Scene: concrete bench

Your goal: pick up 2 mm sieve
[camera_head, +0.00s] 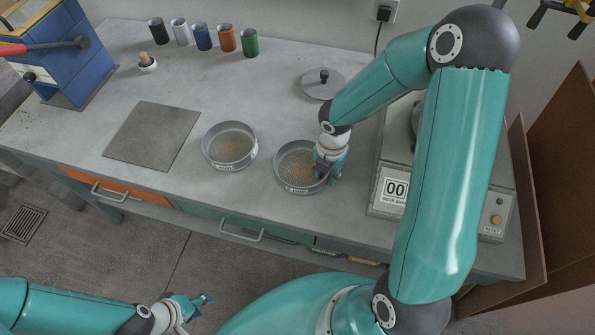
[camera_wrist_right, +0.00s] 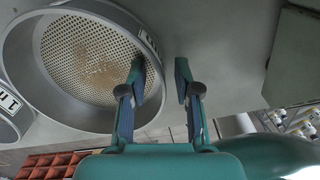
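Two round grey metal sieves stand on the bench: a left one (camera_head: 229,165) and a right one (camera_head: 279,181), each with tan grains inside. My right gripper (camera_head: 325,178) is at the right rim of the right sieve. In the right wrist view that sieve (camera_wrist_right: 45,95) has a mesh of visible holes and a label too edge-on to read. My right gripper (camera_wrist_right: 160,75) is open there, one finger inside the rim and one outside. The other sieve (camera_wrist_right: 15,125) shows a label starting with 1. My left gripper (camera_head: 198,304) is low in front of the bench, away from the sieves.
A grey lid (camera_head: 340,82) lies behind the right sieve. A sieve shaker (camera_head: 388,210) stands to the right. A dark square plate (camera_head: 150,135) lies left of the sieves. Several coloured cups (camera_head: 203,38) line the back. The bench (camera_head: 270,95) is clear between them.

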